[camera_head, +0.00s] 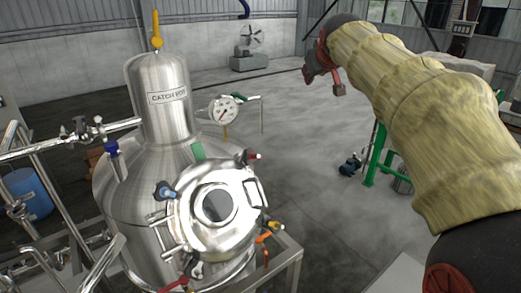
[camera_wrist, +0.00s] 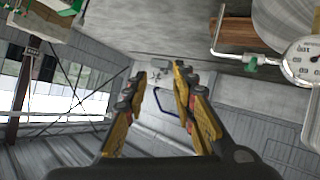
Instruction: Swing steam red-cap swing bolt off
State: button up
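The swing bolt with the red cap (camera_head: 251,156) is at the upper right of a round metal hatch (camera_head: 238,221) on the steel tank (camera_head: 160,72) labelled CATCH POT. It shows only in the head view, and is small there. My gripper (camera_head: 318,66) is up at the right of the tank, in the air, well apart from the bolt. In the wrist view my gripper (camera_wrist: 160,74) is open, with its two yellow-and-black fingers apart and nothing between them. The head view does not show the fingers clearly.
Around the hatch are other bolts with a blue cap (camera_head: 163,190) and an orange cap (camera_head: 263,238). A dial gauge (camera_head: 223,110) with a green-handled valve stands out from the tank's right side. Pipes (camera_head: 70,143) run at the left.

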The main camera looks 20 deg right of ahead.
jog(key=s+a+f+g+y, duration=0.3)
jog(key=s+a+f+y, duration=0.1)
jog(key=a+f, duration=0.25)
jog(key=g+y, duration=0.4)
send_near(249, 157)
jog(key=f, duration=0.2)
jog(key=w+f, duration=0.1)
jog(key=f, duration=0.3)
jog(key=shift+w+a, duration=0.2)
jog(key=shift+a, duration=0.1)
jog(key=shift+c, duration=1)
grip_shut()
